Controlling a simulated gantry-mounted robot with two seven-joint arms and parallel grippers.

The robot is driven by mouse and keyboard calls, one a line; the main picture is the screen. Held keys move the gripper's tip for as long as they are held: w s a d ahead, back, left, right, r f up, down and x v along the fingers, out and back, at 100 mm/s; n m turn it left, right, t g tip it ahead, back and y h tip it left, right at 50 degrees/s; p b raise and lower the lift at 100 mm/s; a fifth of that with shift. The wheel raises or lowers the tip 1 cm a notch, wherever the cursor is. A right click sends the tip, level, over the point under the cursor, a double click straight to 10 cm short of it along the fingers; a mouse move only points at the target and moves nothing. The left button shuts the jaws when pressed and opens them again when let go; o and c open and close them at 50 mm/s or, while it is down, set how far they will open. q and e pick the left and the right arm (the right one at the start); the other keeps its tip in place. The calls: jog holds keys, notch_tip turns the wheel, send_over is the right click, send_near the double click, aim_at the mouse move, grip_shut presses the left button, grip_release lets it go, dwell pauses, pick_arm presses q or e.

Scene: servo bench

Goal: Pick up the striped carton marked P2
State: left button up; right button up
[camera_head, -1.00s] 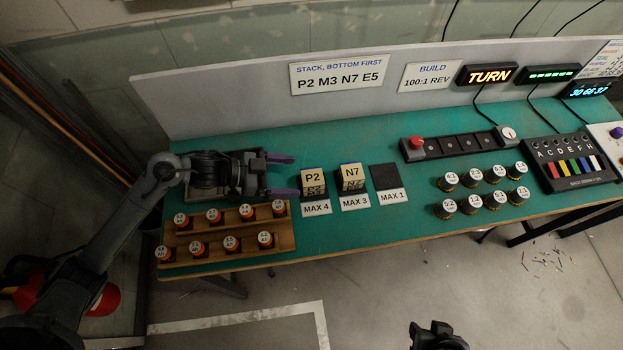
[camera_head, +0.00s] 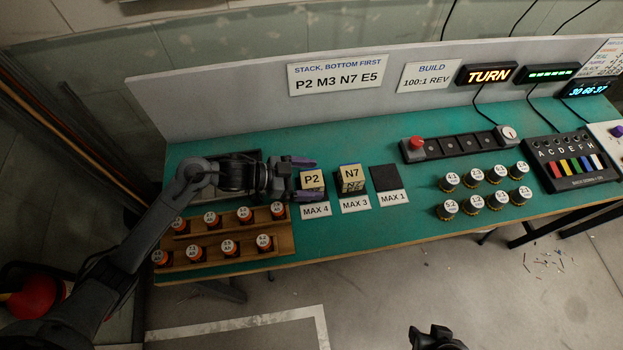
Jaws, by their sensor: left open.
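The carton marked P2 (camera_head: 312,180) stands on the green bench above the MAX 4 label (camera_head: 315,210). It is a pale box with dark print on its front. My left gripper (camera_head: 308,177) is open and level with the bench, pointing right. Its purple-tipped fingers lie on the far and near sides of the P2 carton. I cannot tell whether they touch it. My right gripper (camera_head: 436,338) is at the bottom edge, away from the bench, and its jaws are not clear.
A carton marked N7 (camera_head: 350,178) stands close to the right, above the MAX 3 label. A dark empty pad (camera_head: 384,177) lies beyond it. A wooden rack (camera_head: 284,240) of orange-and-white cylinders lies below my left arm. Several brass-coloured cylinders stand farther right.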

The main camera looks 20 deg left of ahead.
pick_arm(q)
jog(key=c, duration=1.1)
